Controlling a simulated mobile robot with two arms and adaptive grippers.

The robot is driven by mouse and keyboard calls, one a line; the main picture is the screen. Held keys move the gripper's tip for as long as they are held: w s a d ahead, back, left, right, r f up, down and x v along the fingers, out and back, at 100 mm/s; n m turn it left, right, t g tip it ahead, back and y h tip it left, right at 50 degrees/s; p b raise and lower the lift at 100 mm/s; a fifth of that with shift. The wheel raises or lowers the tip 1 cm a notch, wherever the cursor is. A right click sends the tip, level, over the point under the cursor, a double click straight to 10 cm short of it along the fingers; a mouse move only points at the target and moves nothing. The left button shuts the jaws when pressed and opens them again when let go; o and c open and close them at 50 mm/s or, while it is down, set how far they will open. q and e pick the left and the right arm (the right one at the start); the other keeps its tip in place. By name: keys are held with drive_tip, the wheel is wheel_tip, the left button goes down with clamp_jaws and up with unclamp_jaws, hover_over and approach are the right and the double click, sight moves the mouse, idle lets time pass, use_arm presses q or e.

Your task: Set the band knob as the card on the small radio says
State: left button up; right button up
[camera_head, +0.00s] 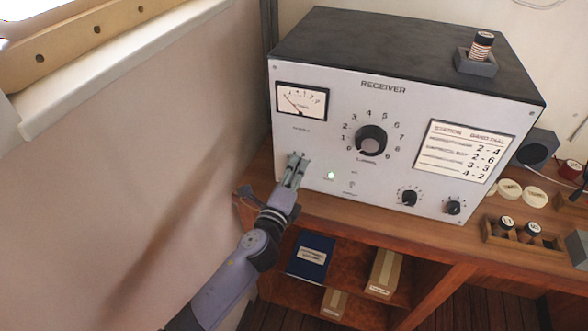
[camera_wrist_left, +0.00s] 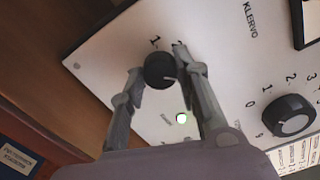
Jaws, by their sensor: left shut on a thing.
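The receiver (camera_head: 325,115) is a large pale box with a dark top. My left gripper (camera_head: 297,160) is at its lower left front and hides the knob there in the head view. In the left wrist view, this black knob (camera_wrist_left: 160,71) sits between the fingers of my left gripper (camera_wrist_left: 163,80), which is shut on it. Digits 1 and 2 show near it; the pointer's setting is unclear. A card (camera_head: 464,150) on the receiver's right front is headed station and band-dial, with rows 2-4, 2-6, 3-3 and 4-2. I cannot pick out a small radio. My right gripper is not in view.
A larger tuning knob (camera_head: 371,140), a lit green lamp (camera_head: 330,175) and two small knobs are right of my left gripper. A striped cylinder (camera_head: 482,44) stands in a grey block on top. The wall is close on the left. Discs and a wooden rack (camera_head: 524,238) lie right.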

use_arm(q)
drive_tip(key=m+p, duration=0.1)
drive_tip(key=m, duration=0.4)
idle(0.6)
drive_tip(key=o, duration=1.2)
drive_tip(key=shift+c, duration=0.2)
drive_tip(key=shift+s, duration=0.1)
drive_tip(key=v, duration=1.2)
